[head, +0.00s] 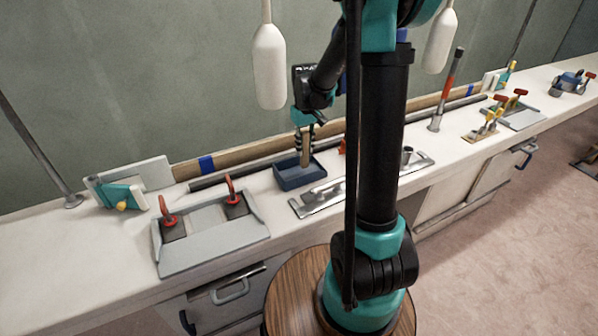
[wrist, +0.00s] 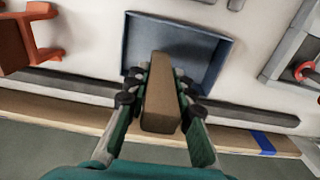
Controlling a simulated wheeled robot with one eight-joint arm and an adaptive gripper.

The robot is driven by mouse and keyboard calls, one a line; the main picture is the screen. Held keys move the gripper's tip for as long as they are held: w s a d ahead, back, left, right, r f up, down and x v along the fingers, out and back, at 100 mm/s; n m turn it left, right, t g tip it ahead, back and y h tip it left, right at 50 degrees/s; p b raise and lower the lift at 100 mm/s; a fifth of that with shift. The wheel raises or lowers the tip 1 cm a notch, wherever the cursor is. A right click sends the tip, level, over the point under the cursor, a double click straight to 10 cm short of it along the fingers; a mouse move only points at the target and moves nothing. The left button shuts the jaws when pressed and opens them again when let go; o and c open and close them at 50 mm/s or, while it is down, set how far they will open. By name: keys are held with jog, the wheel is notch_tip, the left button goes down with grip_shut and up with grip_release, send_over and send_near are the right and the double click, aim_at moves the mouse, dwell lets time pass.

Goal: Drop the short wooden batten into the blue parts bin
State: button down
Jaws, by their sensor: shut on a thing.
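My gripper (head: 303,128) is shut on the short wooden batten (head: 304,153), which hangs down from the fingers over the blue parts bin (head: 286,184). In the wrist view the batten (wrist: 160,95) sits between the two dark-padded fingers of my gripper (wrist: 161,88). Its far end overlaps the open blue bin (wrist: 225,62). In the head view the lower end of the batten is at the bin's opening. I cannot tell whether it touches the bin floor. The part of the bin that shows looks empty.
A grey tray (head: 212,248) with red-handled tools stands left of the bin. A metal plate (head: 322,197) lies in front of it on the white counter (head: 90,270). A dark rod (head: 235,175) and a long wooden plank (head: 240,154) run behind. White fenders (head: 269,65) hang above.

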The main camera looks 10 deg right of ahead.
jog(key=c, duration=1.2)
grip_release()
notch_tip(320, 180, up, 12)
jog(key=shift+r, duration=0.1)
jog(key=s+d+f+m+t, duration=0.1)
jog(key=s+f, duration=0.3)
jog(key=s, duration=0.3)
jog(key=s+d+f+m+t, duration=0.1)
jog(key=s+f, duration=0.4)
jog(key=s, duration=0.2)
jog(key=s+d+f+m+t, duration=0.1)
jog(key=s+d+f+t, duration=0.1)
jog(key=s+f, duration=0.3)
jog(key=shift+s+m, duration=0.3)
jog(key=shift+s, duration=1.2)
